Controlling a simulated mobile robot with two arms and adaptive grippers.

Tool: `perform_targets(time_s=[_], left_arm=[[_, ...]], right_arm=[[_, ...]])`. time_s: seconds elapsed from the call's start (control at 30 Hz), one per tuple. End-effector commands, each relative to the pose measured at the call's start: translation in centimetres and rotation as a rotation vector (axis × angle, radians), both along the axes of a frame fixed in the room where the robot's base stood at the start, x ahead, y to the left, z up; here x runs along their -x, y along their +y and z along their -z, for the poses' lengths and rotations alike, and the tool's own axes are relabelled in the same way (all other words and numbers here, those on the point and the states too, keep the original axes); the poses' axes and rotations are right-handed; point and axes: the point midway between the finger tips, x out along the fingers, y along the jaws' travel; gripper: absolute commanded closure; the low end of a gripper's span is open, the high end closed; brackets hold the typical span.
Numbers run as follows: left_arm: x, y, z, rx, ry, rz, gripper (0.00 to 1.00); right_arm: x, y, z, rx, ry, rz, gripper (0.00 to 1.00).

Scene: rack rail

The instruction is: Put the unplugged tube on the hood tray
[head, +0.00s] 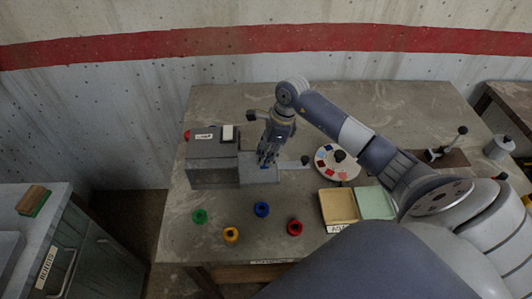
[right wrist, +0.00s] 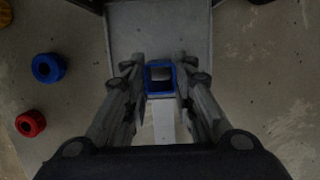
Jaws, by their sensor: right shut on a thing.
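My right gripper (head: 266,160) is over the hood tray (head: 246,177), the flat grey plate on the right side of the grey hood box (head: 213,175). In the right wrist view my right gripper (right wrist: 160,80) is shut on a tube with a square blue rim (right wrist: 160,68). Its top looks open, with a pale inside and no plug. The hood tray also fills the top middle of the right wrist view (right wrist: 160,30), at the tube. I cannot tell whether the tube's base touches the tray. My left gripper is not in view.
Green (head: 199,216), yellow (head: 231,234), blue (head: 262,209) and red (head: 295,227) ring-like pieces lie along the front of the table. A round dial with coloured patches (head: 325,153) and a yellow-and-green tray (head: 339,207) stand right. A pale strip with a dark knob (head: 305,160) extends from the hood tray.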

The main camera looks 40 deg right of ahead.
Motion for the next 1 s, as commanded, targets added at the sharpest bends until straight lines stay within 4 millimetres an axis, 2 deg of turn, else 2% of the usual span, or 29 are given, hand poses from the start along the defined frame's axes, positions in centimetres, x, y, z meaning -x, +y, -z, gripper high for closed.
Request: perform_targets(time_s=[0.6,0.63,0.73,1.0], left_arm=[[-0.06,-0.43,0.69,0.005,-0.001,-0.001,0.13],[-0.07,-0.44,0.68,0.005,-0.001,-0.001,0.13],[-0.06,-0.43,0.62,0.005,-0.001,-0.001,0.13],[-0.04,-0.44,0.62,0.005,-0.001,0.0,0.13]], right_arm=[[-0.02,-0.03,0.51,0.001,-0.001,0.0,0.89],[-0.02,-0.02,0.49,0.0,-0.001,0.0,0.73],[-0.01,-0.02,0.45,0.0,0.0,0.0,0.52],[0.01,0.0,0.49,0.0,0.0,0.0,0.52]])
